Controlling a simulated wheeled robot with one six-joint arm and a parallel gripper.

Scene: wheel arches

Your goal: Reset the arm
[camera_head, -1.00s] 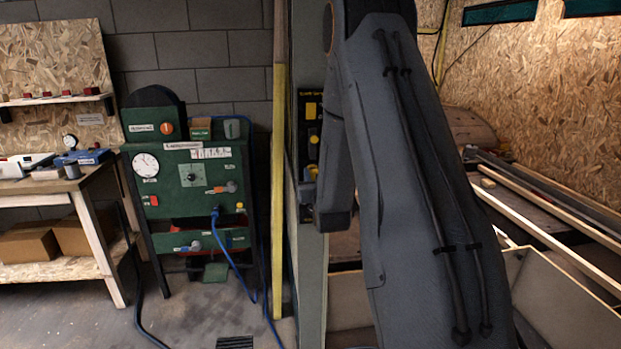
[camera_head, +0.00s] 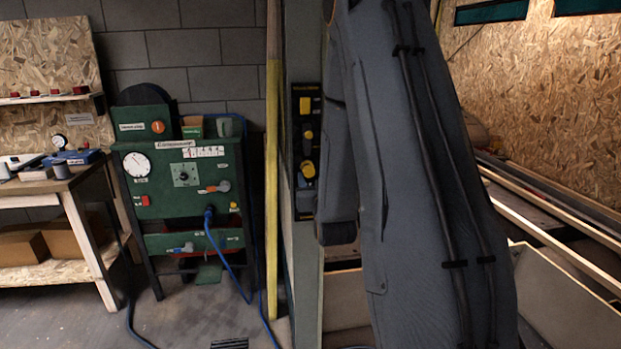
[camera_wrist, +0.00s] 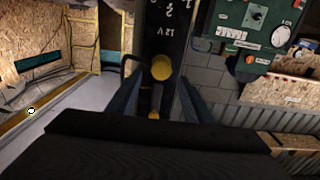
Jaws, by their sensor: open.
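My arm (camera_head: 425,200) stands large in the right half of the head view, clad in grey with dark cables along it. My gripper does not show in that view. A black panel with yellow knobs (camera_wrist: 165,30) shows beyond the fingers. I cannot tell the exact gap to it.
A green compressor panel (camera_head: 183,180) with gauge, knobs and a blue hose stands left of a yellow-edged post (camera_head: 273,190). A wooden workbench (camera_head: 60,184) is at far left. Long boards (camera_head: 560,205) lie behind my arm at right. Floor between bench and post is partly clear.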

